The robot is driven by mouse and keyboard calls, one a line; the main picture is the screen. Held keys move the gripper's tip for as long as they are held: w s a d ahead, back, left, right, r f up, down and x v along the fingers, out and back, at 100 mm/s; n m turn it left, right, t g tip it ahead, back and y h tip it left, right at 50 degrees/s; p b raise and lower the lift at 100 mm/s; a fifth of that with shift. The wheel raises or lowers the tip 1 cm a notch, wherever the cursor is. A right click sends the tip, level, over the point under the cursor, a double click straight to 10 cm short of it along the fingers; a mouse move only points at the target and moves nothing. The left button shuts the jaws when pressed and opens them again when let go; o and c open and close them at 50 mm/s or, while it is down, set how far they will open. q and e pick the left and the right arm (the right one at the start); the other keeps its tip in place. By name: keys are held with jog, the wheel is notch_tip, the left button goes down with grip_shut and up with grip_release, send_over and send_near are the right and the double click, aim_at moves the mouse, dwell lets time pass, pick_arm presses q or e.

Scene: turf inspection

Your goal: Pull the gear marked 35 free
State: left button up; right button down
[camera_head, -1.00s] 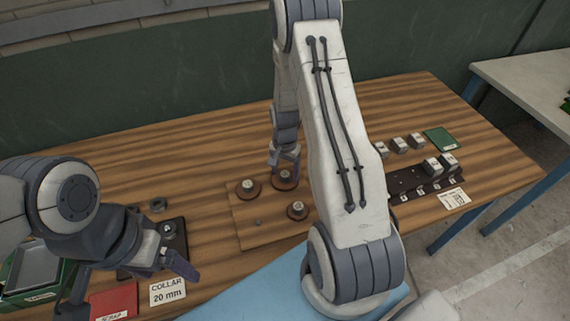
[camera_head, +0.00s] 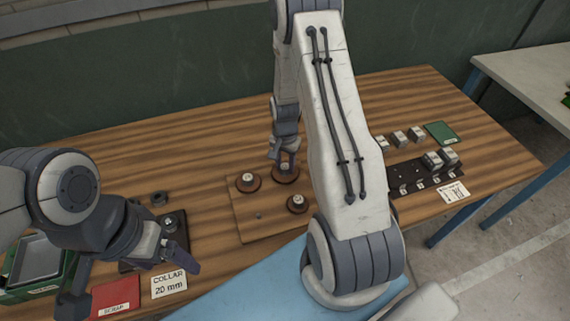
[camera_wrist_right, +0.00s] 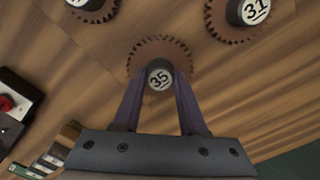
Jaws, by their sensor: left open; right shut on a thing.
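The gear marked 35 is a brown toothed disc with a dark hub and a white numbered top. It shows in the right wrist view (camera_wrist_right: 160,60) and on the wooden board in the head view (camera_head: 283,177). My right gripper (camera_wrist_right: 158,88) is shut on its hub, one finger on each side; it also shows in the head view (camera_head: 287,160). I cannot tell whether the gear is clear of the board. The gear marked 31 (camera_wrist_right: 250,15) and another gear (camera_head: 297,203) sit on the same board (camera_head: 262,232). My left gripper (camera_head: 140,283) is open at the lower left.
A black fixture (camera_head: 178,232), a red scrap card (camera_head: 115,297), a collar card (camera_head: 169,284) and a green bin (camera_head: 66,272) lie at the left. A black rack (camera_head: 410,178) with grey blocks stands at the right. The table behind the board is clear.

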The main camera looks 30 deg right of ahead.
jog(key=shift+r+p, duration=0.7)
jog(key=shift+r, duration=0.3)
jog(key=shift+r, duration=0.1)
jog(key=shift+r+p, duration=1.9)
jog(key=shift+r, duration=0.5)
